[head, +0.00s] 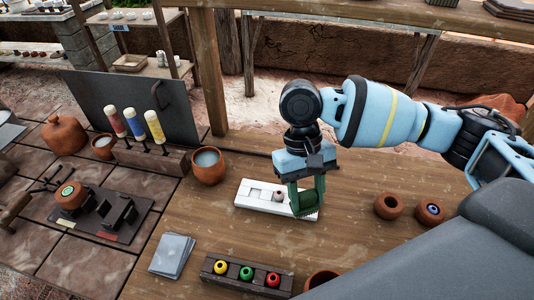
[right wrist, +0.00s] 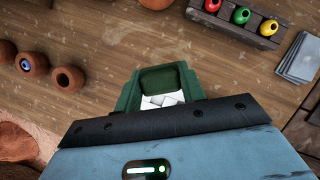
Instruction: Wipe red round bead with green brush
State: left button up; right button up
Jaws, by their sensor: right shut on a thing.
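A red round bead (head: 272,280) sits at the right end of a dark wooden rack (head: 233,276), beside a green and a yellow bead; the red bead also shows in the right wrist view (right wrist: 213,5). My right gripper (head: 306,196) points down over the right end of a white tray (head: 248,196). A small brownish bead (head: 278,194) lies in the tray just left of the gripper. My left gripper is not in view.
Red, blue and yellow brushes (head: 135,123) stand in a wooden holder at the left. A clay cup (head: 208,166) is behind the tray. Grey cards (head: 172,255) lie front left. Bare table surrounds the tray.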

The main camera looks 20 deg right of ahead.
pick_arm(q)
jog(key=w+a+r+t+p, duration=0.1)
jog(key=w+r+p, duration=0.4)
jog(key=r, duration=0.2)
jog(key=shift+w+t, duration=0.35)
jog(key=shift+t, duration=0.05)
pick_arm(e)
jog(key=w+a+r+m+t+y, duration=0.2)
jog(key=w+m, duration=0.8)
jog(key=m, duration=0.5)
jog(key=shift+w+t+y, duration=0.3)
jog(key=shift+t+y, duration=0.6)
jog(key=shift+y, duration=0.3)
